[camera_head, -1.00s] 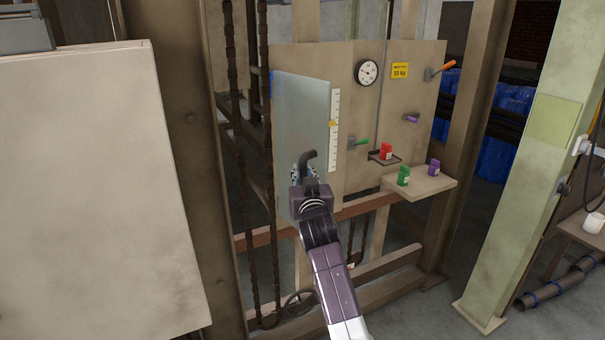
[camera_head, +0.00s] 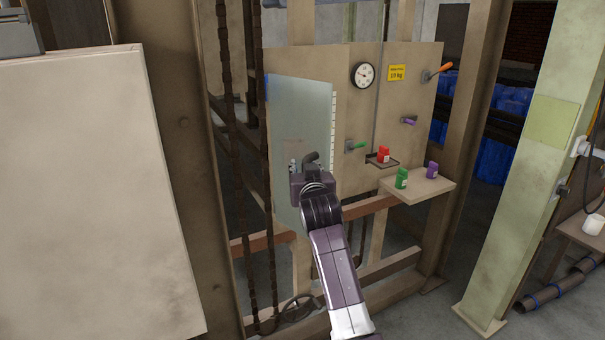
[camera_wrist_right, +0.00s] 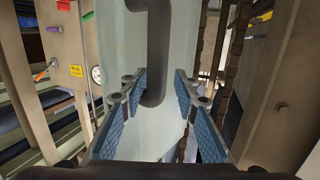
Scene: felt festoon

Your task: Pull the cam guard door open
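The cam guard door (camera_head: 300,115) is a pale, see-through grey-blue panel on the left of the beige board. It stands swung out, its right edge overlapping part of the white scale (camera_head: 333,125). Its dark curved handle (camera_head: 311,157) is low on the panel. My right gripper (camera_head: 303,168) is at this handle. My left gripper is not in view.
The board (camera_head: 305,60) carries a round gauge (camera_head: 362,75), a yellow sign (camera_head: 397,73) and several coloured levers. A large beige panel (camera_head: 95,190) stands left.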

